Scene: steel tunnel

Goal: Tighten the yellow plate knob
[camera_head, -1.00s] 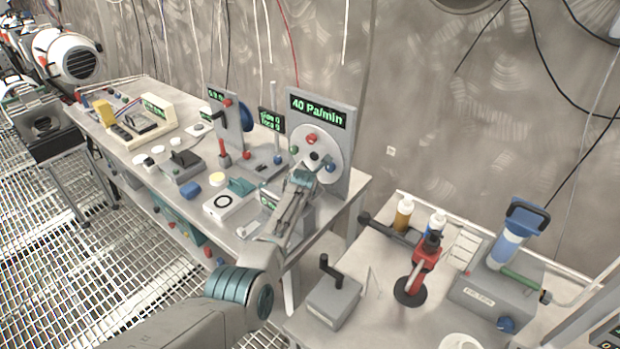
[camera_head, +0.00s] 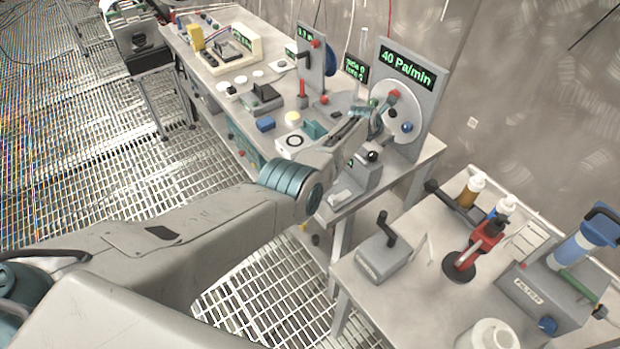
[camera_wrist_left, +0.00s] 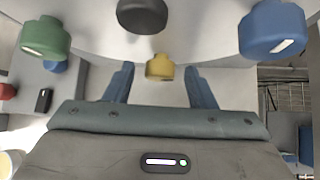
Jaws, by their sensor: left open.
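The yellow plate knob (camera_wrist_left: 160,67) shows in the left wrist view, at the lower edge of the round plate. My left gripper (camera_wrist_left: 161,88) is open, with one finger on each side of the knob and visible gaps between; I cannot tell how deep the fingers reach. In the head view the gripper (camera_head: 376,122) is at the left side of the round plate (camera_head: 412,107) and the yellow knob is hidden. The plate also carries a red knob (camera_head: 394,95), a blue knob (camera_head: 407,127), a dark centre knob (camera_wrist_left: 142,14) and a green knob (camera_wrist_left: 45,37).
A display panel (camera_head: 407,67) reading 40 Pa/min stands behind the plate. A grey box with a black knob (camera_head: 372,156) stands just below the gripper. The bench to the left holds several devices. A second table with a red-handled tool (camera_head: 484,240) stands at the right.

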